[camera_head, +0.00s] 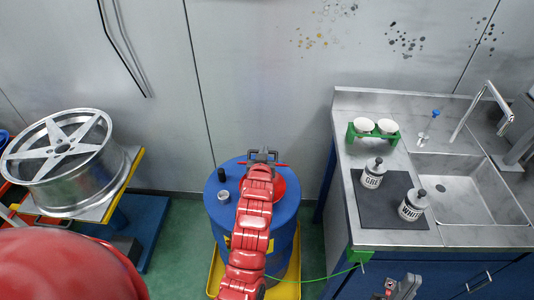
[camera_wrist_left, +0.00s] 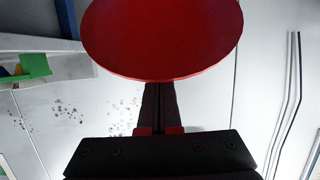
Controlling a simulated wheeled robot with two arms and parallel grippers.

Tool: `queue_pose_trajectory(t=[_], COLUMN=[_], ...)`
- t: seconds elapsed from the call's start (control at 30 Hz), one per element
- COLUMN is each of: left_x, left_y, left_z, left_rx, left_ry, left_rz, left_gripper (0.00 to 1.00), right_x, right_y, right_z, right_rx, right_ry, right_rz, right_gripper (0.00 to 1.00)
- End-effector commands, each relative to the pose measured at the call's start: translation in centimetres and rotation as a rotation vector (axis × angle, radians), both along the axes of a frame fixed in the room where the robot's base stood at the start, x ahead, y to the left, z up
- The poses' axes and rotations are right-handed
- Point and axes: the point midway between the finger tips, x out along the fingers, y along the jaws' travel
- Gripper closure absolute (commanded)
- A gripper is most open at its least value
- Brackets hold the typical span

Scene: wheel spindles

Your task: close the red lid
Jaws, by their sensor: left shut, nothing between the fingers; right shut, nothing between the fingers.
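The red lid (camera_head: 291,187) is at the top of the blue drum (camera_head: 224,214) in the head view, largely hidden behind my red left arm. In the left wrist view the lid (camera_wrist_left: 163,35) is a large red disc above the fingers. My left gripper (camera_head: 262,155) is over the drum's far side. In the wrist view its black fingers (camera_wrist_left: 158,88) are together, empty, with their tips overlapping the disc's lower edge; I cannot tell whether they touch it. My right gripper (camera_head: 402,286) is shut and empty in front of the counter.
A black cap (camera_head: 221,174) and a small metal cap (camera_head: 223,196) are on the drum's left side. The drum stands in a yellow tray (camera_head: 214,268). A wheel rim (camera_head: 62,160) lies to the left. The steel sink counter (camera_head: 450,237) with two bottles stands to the right.

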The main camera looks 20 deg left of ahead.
Motion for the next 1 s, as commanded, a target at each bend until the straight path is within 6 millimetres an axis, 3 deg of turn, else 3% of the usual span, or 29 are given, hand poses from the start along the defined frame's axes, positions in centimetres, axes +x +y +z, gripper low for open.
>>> queue_pose_trajectory(t=[0.03, 0.4, 0.63, 1.0], left_x=[-0.8, -5.1, -6.9, -8.1], left_y=[-0.2, -1.4, -1.9, -2.3], left_z=[-2.2, -6.1, -7.9, -10.6], left_rx=[0.011, 0.104, 0.127, 0.126], left_ry=[-0.038, -0.374, -0.448, -0.444], left_rz=[0.000, 0.002, 0.002, 0.001], left_gripper=[1.00, 1.00, 1.00, 1.00], right_x=[0.0, 0.0, 0.0, 0.0], right_y=[0.0, 0.0, 0.0, 0.0], right_z=[-2.9, -12.8, -16.1, -18.2], right_rx=[0.000, 0.000, 0.000, 0.000], right_ry=[0.000, 0.000, 0.000, 0.000], right_rz=[0.000, 0.000, 0.000, 0.000], right_gripper=[1.00, 1.00, 1.00, 1.00])
